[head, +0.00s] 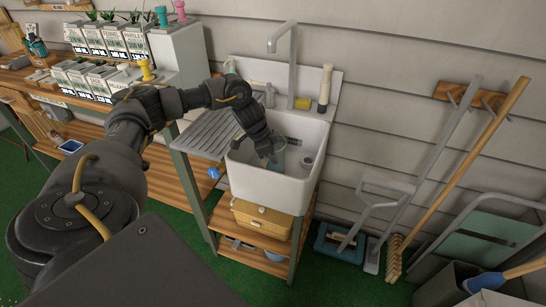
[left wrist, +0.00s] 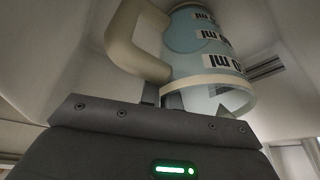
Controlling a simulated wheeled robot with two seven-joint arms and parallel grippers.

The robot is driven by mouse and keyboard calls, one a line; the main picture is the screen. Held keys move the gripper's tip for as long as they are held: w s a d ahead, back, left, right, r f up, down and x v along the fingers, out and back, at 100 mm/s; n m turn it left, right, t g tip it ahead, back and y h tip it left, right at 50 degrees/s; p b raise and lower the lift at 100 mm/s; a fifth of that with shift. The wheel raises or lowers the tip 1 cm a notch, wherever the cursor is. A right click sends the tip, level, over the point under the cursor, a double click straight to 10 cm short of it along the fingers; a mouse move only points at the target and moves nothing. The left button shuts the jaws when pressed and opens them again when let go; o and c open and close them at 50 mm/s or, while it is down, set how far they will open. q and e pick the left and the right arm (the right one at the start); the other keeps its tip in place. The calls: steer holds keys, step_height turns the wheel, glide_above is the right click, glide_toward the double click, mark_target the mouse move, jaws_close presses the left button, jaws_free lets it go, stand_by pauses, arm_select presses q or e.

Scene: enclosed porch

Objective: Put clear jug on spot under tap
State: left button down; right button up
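The clear jug (head: 279,150) is in the white sink (head: 262,183), below the grey tap (head: 283,38), which arches over the basin. My left gripper (head: 270,155) reaches down into the sink and is at the jug, covering part of it. In the left wrist view the bluish see-through jug (left wrist: 205,45) has dark ml marks, a pale rim and a beige handle. The rim lies close to my left gripper (left wrist: 190,103). The fingers are mostly hidden, so I cannot tell whether they are closed on the jug. My right gripper is not in view.
A ribbed drainboard (head: 208,133) is left of the basin. A bottle (head: 325,88) stands on the sink's back ledge. A yellow box (head: 262,218) sits on the shelf below. A broom (head: 455,180) leans on the wall at right.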

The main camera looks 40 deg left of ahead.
arm_select(q)
steer(key=c, duration=1.6)
jaws_free()
steer(key=shift+f, duration=0.1)
steer(key=v, duration=1.2)
